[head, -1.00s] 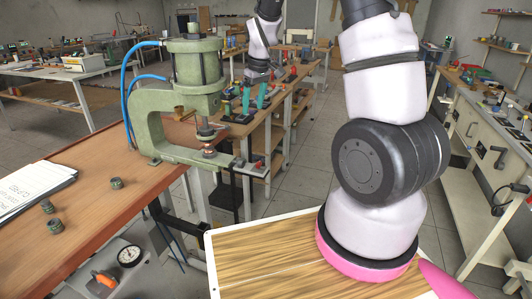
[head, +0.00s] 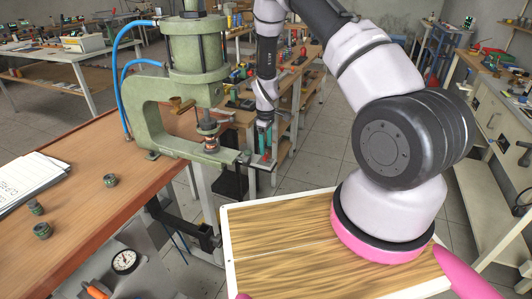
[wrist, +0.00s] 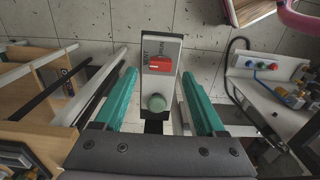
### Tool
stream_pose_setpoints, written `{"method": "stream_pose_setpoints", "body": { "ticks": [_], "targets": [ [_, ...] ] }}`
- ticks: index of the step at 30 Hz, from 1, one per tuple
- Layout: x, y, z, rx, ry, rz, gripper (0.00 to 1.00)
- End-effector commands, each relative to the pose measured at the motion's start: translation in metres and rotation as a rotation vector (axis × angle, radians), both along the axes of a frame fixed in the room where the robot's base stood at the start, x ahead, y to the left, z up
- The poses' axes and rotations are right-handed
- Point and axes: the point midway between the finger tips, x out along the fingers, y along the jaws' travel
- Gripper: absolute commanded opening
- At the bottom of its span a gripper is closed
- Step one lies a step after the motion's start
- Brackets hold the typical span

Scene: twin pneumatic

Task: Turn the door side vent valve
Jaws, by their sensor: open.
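A pale plate (wrist: 166,84) with a red valve handle (wrist: 160,64) and printed lettering beside it lies between my fingers in the wrist view. The lettering seems to read "VENT" and "RUN". A green round knob (wrist: 157,103) sits on the plate nearer my palm. My gripper (wrist: 157,79) is open, with one teal finger on each side of the plate, and holds nothing. In the head view my gripper (head: 263,143) points down at the right end of the green press's arm. There the handle is small and partly hidden by my fingers.
The green press (head: 188,95) with blue hoses stands on the wooden bench (head: 92,185) to the left. A control panel with coloured buttons (wrist: 262,66) is on the right in the wrist view. A side bench (head: 490,120) stands at right. Tiled floor lies between.

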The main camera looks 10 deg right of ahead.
Motion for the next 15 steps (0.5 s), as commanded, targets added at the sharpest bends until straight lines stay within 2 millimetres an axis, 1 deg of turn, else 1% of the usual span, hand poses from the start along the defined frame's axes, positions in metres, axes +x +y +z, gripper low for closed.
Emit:
{"method": "stream_pose_setpoints", "body": {
  "ticks": [1, 3, 6, 9, 15],
  "targets": [
    [-0.001, 0.0, -0.01, -0.001, 0.003, 0.0, 0.72],
    [-0.001, 0.0, -0.021, 0.0, 0.003, 0.0, 0.72],
    [0.0, 0.0, -0.031, 0.001, 0.001, -0.001, 0.72],
    [0.0, 0.0, -0.037, 0.001, 0.001, -0.001, 0.72],
    [0.0, 0.0, -0.039, 0.0, 0.0, -0.001, 0.72]
  ]
}}
